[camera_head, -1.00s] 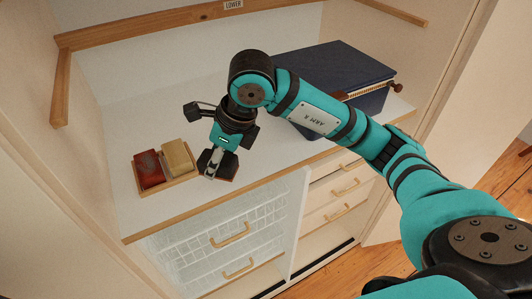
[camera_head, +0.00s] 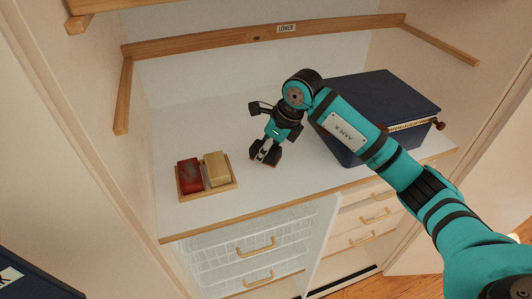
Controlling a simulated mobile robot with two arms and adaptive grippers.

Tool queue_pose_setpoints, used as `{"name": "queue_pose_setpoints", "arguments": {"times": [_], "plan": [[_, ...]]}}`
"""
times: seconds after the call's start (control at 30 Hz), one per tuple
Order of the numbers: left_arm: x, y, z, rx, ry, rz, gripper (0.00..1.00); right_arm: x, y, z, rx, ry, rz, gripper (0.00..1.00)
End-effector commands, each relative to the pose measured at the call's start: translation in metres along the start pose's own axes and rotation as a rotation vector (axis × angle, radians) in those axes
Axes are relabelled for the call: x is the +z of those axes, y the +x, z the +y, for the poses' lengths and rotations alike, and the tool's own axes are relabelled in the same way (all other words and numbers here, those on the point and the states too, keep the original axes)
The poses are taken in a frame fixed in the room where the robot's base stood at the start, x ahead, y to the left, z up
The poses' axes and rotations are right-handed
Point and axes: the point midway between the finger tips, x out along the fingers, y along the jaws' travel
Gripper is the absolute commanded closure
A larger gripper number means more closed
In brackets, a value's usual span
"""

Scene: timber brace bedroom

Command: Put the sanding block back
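A shallow wooden tray (camera_head: 207,194) sits on the white shelf near its front left. A dark red block (camera_head: 190,176) and a tan block (camera_head: 216,168) lie in it side by side; I cannot tell for sure which is the sanding block. My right gripper (camera_head: 265,152) hangs above the shelf, to the right of the tray and apart from it. My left gripper is out of view.
A large dark blue box (camera_head: 375,95) stands on the shelf at the right, close to my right arm. Cupboard walls flank the shelf. Wire baskets (camera_head: 240,245) and drawers are below. A dark blue labelled object (camera_head: 35,280) shows at bottom left. The shelf behind the tray is clear.

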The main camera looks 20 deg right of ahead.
Motion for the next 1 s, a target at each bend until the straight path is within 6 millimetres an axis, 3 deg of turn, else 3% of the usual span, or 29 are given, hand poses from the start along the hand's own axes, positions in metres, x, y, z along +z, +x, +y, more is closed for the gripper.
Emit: {"name": "queue_pose_setpoints", "arguments": {"times": [0.27,0.7,0.73,0.87,1.0], "plan": [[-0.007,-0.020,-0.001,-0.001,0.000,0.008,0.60,-0.011,0.027,-0.001,0.002,0.002,0.002,0.85],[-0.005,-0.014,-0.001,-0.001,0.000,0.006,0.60,-0.015,0.037,-0.001,-0.002,0.000,-0.001,0.85],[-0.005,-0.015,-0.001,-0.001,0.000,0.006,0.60,-0.015,0.036,-0.001,-0.001,0.000,0.000,0.51],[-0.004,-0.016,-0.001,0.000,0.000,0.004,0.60,-0.015,0.036,-0.001,-0.001,0.000,0.000,0.34],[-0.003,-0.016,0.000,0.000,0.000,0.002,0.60,-0.015,0.035,-0.001,-0.001,0.000,0.000,0.32]]}}
